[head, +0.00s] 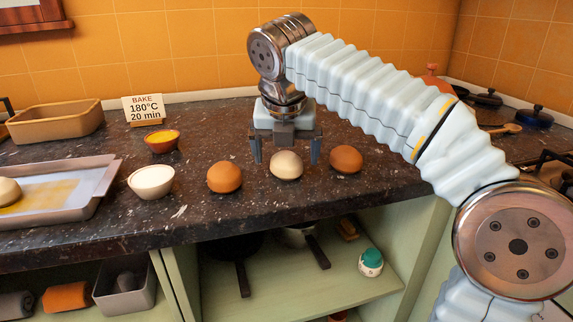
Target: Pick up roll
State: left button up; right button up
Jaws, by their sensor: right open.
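Three round rolls sit in a row on the dark speckled counter. The left roll (224,177) is orange-brown, the middle roll (286,165) is pale, and the right roll (346,159) is brown. Another pale roll (9,191) lies on the baking tray (92,205) at the far left. My right gripper (285,158) points down at the middle roll, its open fingers to the left and right of it. The fingers look apart from the roll; whether they touch it I cannot tell. My left gripper is not in view.
A white bowl (151,182) and a small bowl with orange contents (162,141) stand left of the rolls. A bake sign (144,108) and a tan loaf pan (56,122) are behind. Pots (535,117) stand at the right. Open shelves (310,290) lie below the counter edge.

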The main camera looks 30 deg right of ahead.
jog(key=shift+x, duration=0.8)
jog(key=c, duration=1.1)
jog(key=shift+r, duration=0.1)
